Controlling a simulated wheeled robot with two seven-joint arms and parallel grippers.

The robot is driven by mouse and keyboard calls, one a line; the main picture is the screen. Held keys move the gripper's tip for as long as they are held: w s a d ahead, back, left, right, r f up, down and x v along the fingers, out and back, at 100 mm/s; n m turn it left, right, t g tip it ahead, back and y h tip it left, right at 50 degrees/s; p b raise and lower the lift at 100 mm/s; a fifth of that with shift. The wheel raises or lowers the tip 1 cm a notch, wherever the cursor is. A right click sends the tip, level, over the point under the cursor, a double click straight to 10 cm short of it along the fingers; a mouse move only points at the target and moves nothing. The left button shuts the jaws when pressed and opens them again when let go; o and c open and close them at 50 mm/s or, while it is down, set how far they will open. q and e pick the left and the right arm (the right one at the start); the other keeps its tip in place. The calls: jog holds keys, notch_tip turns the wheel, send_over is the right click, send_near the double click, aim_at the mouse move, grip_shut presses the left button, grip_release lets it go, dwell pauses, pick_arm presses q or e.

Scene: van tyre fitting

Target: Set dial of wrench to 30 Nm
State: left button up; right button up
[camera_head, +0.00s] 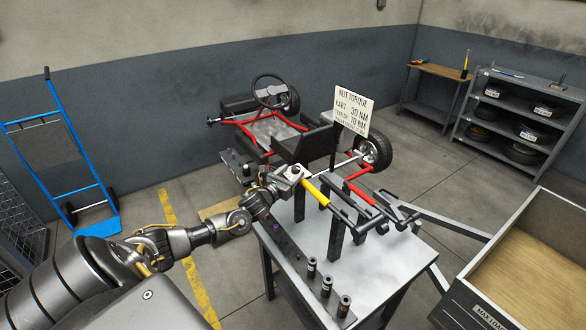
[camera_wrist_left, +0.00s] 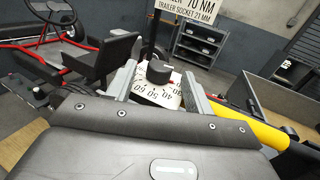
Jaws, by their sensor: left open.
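The torque wrench with a yellow handle (camera_head: 316,193) lies across upright supports on the bench. Its head end carries a black dial knob (camera_wrist_left: 159,71) on a white plate with a number scale (camera_wrist_left: 152,93); 60, 50 and 40 can be read, but I cannot tell which value is set. My left gripper (camera_head: 291,177) is at the wrench's dial end. In the left wrist view its two grey fingers (camera_wrist_left: 160,84) are open, with the knob between them and a gap on each side. The yellow handle (camera_wrist_left: 263,125) runs off to the right there. My right gripper is not in view.
A red-handled tool (camera_head: 359,193) lies beside the wrench on the grey bench (camera_head: 372,268). Several black sockets (camera_head: 327,286) stand along the bench's front. A sign (camera_head: 353,110) reads kart 30 Nm. A kart (camera_head: 270,128) stands behind; a wooden-floored trailer (camera_head: 535,265) is right.

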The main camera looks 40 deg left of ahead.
pick_arm(q)
jog(key=shift+w+a, duration=0.1)
jog(key=shift+w, duration=0.9)
jog(key=shift+a, duration=0.1)
jog(key=c, duration=1)
jog(key=shift+f+m+h+b, duration=0.15)
jog(key=shift+m+h+b, duration=0.2)
jog(key=shift+b, duration=0.25)
jog(key=m+h+b, duration=0.1)
jog(key=h+b, duration=0.1)
jog(key=b, duration=0.1)
jog(key=m+h+b, duration=0.2)
jog(key=h+b, duration=0.1)
jog(key=b, duration=0.1)
jog(key=m+g+h+b, duration=0.1)
jog(key=h+b, duration=0.1)
jog(key=b, duration=0.1)
jog(key=shift+a+f+m+b, duration=0.15)
jog(key=shift+a+m+b, duration=0.15)
jog(key=shift+m+b, duration=0.05)
jog(key=shift+r+m+g+h+b, duration=0.25)
jog(key=shift+m+g+h+b, duration=0.05)
jog(key=shift+h+b, duration=0.45)
jog(key=o, duration=1)
